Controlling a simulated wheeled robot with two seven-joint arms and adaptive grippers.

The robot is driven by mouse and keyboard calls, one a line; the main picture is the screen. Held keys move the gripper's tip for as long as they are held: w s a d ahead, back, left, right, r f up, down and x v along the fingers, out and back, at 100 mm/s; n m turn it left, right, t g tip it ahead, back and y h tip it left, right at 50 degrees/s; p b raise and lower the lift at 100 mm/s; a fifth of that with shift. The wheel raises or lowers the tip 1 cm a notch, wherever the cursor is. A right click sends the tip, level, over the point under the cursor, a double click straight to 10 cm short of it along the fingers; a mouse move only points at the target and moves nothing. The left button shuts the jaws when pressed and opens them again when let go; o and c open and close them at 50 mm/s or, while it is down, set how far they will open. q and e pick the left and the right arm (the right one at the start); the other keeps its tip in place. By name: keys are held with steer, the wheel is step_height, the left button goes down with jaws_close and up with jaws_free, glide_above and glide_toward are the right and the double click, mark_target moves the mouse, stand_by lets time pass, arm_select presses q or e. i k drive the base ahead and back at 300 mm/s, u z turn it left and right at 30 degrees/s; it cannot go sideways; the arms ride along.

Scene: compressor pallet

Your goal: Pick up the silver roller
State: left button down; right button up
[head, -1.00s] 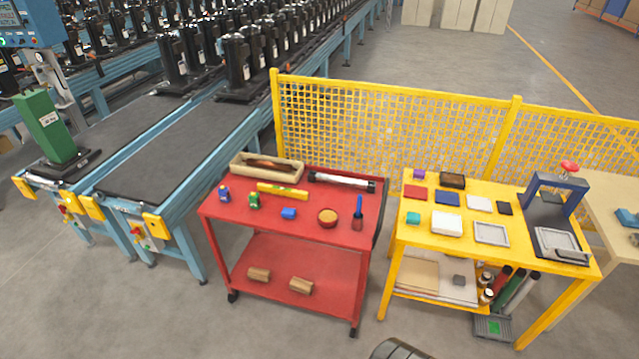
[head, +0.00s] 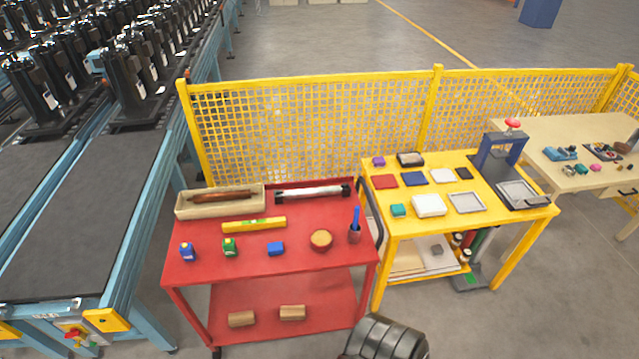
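The silver roller (head: 312,193) lies near the back edge of the red cart's top (head: 200,250). It is a silver cylinder with black ends, lying roughly left to right. It is in plain sight and nothing covers it. Neither of my grippers shows in the head view. A dark rounded part (head: 386,340) at the bottom edge seems to be mine.
A yellow table (head: 476,214) stands right, a yellow mesh fence (head: 300,130) behind, conveyors (head: 60,220) left.

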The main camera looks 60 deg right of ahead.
mark_target(330, 190)
steer(key=z, duration=0.65)
steer(key=i, duration=1.05)
steer(key=z, duration=0.95)
